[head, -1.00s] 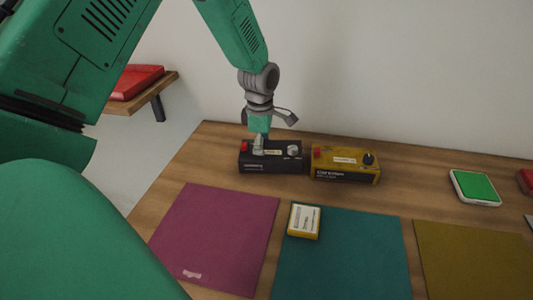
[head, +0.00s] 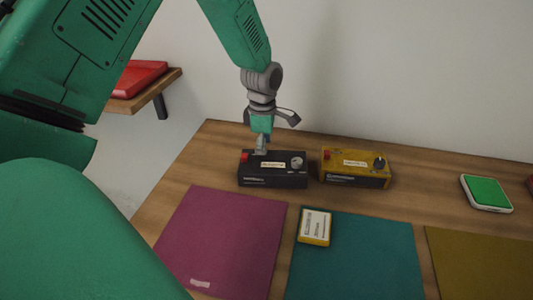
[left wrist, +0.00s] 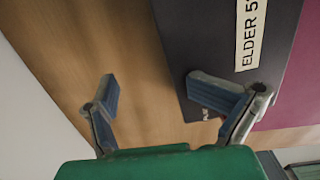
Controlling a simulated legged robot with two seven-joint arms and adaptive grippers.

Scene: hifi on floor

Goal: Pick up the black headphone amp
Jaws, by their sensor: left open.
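The black headphone amp (head: 285,180) sits on the wooden table near its back left, with a red button, a grey knob and a pale label. My left gripper (head: 262,146) points down at its back left part. In the left wrist view my left gripper (left wrist: 160,95) is open and empty. One finger overlaps the edge of the black amp (left wrist: 215,45); the other is over bare wood. I cannot tell whether a finger touches the amp. My right gripper is not in view.
A yellow amp (head: 350,168) stands just right of the black one, with a narrow gap. In front lie magenta (head: 225,240), teal (head: 365,260) and olive (head: 480,265) mats. A small yellow box (head: 314,226) is on the teal mat. A green-topped device (head: 486,192) sits right.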

